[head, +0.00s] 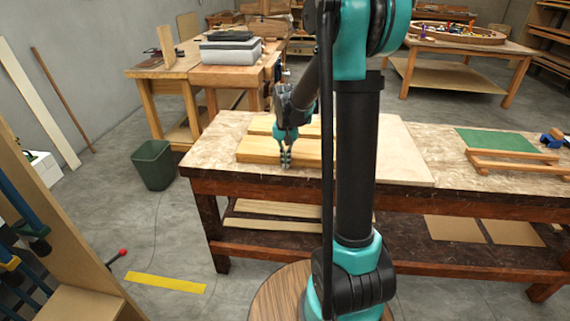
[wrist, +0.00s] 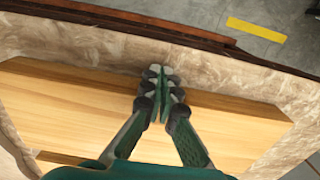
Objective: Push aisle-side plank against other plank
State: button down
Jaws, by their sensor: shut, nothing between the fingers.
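The aisle-side plank (head: 257,150) is light wood and lies flat on the workbench, nearest its front edge. The other plank (head: 262,125) lies behind it, partly hidden by my arm; I cannot tell whether they touch. My gripper (head: 286,161) is shut and empty, pointing down at the aisle-side plank's front edge. In the wrist view, the aisle-side plank (wrist: 75,108) fills the middle, its darker side face towards the top. My gripper's fingertips (wrist: 158,78) are together at that side face, on the bench-edge side; contact is unclear.
The workbench (head: 215,148) has a bare strip in front of the plank, and its dark front edge (wrist: 130,22) is close. A thin pale board (head: 405,160) lies to the right. A green mat (head: 495,140) and wooden pieces lie farther right. A green bin (head: 153,165) stands left.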

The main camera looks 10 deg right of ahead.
jog(key=shift+w, duration=0.1)
jog(key=w, duration=0.2)
jog(key=w+d, duration=0.1)
jog(key=w, duration=0.1)
jog(key=shift+w+d, duration=0.15)
jog(key=shift+d, duration=0.05)
dwell(0.4)
